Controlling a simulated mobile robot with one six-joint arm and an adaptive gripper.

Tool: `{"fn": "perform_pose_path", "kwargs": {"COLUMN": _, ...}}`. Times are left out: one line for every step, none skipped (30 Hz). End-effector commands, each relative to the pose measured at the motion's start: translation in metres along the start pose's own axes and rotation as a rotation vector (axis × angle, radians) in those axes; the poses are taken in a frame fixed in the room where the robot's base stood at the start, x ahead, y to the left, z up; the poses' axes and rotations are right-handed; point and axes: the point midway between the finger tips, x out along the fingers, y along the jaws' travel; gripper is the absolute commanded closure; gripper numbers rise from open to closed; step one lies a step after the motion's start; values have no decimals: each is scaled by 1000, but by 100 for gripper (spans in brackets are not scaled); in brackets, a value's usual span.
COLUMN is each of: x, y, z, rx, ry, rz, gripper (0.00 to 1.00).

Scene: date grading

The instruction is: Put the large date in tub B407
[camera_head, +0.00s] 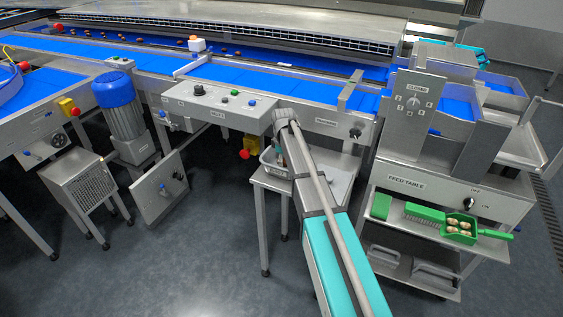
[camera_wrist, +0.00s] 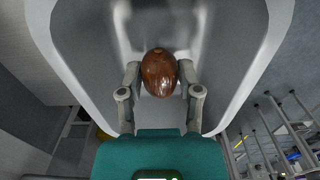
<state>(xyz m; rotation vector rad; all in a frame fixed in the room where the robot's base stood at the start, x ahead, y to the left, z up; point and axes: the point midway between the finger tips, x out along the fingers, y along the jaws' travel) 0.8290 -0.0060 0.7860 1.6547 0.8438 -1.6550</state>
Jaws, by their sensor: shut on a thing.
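The large date (camera_wrist: 160,72) is brown and glossy, and it is held between the two fingers of my gripper (camera_wrist: 160,84) in the wrist view. A pale grey tub (camera_wrist: 76,58) surrounds the date and the fingertips in that view, with its walls on both sides. I cannot tell how far the date is from the tub's floor. In the head view a grey tub (camera_head: 268,167) stands on a small steel table, and my arm reaches down to it, hiding part of it. No tub label is readable.
The conveyor's control box (camera_head: 217,107) stands close behind the tub. The feed table (camera_head: 405,184) is at the right, with a green scoop (camera_head: 444,227) on the shelf below.

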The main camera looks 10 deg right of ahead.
Motion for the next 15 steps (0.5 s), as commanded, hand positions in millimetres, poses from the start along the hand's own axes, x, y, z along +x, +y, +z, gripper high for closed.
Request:
{"fn": "perform_pose_path", "kwargs": {"x": 1, "y": 0, "z": 0, "rx": 0, "ry": 0, "rz": 0, "gripper": 71}}
{"fn": "perform_pose_path", "kwargs": {"x": 1, "y": 0, "z": 0, "rx": 0, "ry": 0, "rz": 0, "gripper": 71}}
{"fn": "perform_pose_path", "kwargs": {"x": 2, "y": 0, "z": 0, "rx": 0, "ry": 0, "rz": 0, "gripper": 71}}
{"fn": "perform_pose_path", "kwargs": {"x": 2, "y": 0, "z": 0, "rx": 0, "ry": 0, "rz": 0, "gripper": 71}}
{"fn": "perform_pose_path", "kwargs": {"x": 2, "y": 0, "z": 0, "rx": 0, "ry": 0, "rz": 0, "gripper": 71}}
{"fn": "perform_pose_path", "kwargs": {"x": 3, "y": 0, "z": 0, "rx": 0, "ry": 0, "rz": 0, "gripper": 71}}
{"fn": "perform_pose_path", "kwargs": {"x": 3, "y": 0, "z": 0, "rx": 0, "ry": 0, "rz": 0, "gripper": 71}}
{"fn": "perform_pose_path", "kwargs": {"x": 4, "y": 0, "z": 0, "rx": 0, "ry": 0, "rz": 0, "gripper": 71}}
{"fn": "perform_pose_path", "kwargs": {"x": 4, "y": 0, "z": 0, "rx": 0, "ry": 0, "rz": 0, "gripper": 71}}
{"fn": "perform_pose_path", "kwargs": {"x": 4, "y": 0, "z": 0, "rx": 0, "ry": 0, "rz": 0, "gripper": 71}}
{"fn": "perform_pose_path", "kwargs": {"x": 5, "y": 0, "z": 0, "rx": 0, "ry": 0, "rz": 0, "gripper": 71}}
{"fn": "perform_pose_path", "kwargs": {"x": 5, "y": 0, "z": 0, "rx": 0, "ry": 0, "rz": 0, "gripper": 71}}
{"fn": "perform_pose_path", "kwargs": {"x": 5, "y": 0, "z": 0, "rx": 0, "ry": 0, "rz": 0, "gripper": 71}}
{"fn": "perform_pose_path", "kwargs": {"x": 6, "y": 0, "z": 0, "rx": 0, "ry": 0, "rz": 0, "gripper": 71}}
{"fn": "perform_pose_path", "kwargs": {"x": 6, "y": 0, "z": 0, "rx": 0, "ry": 0, "rz": 0, "gripper": 71}}
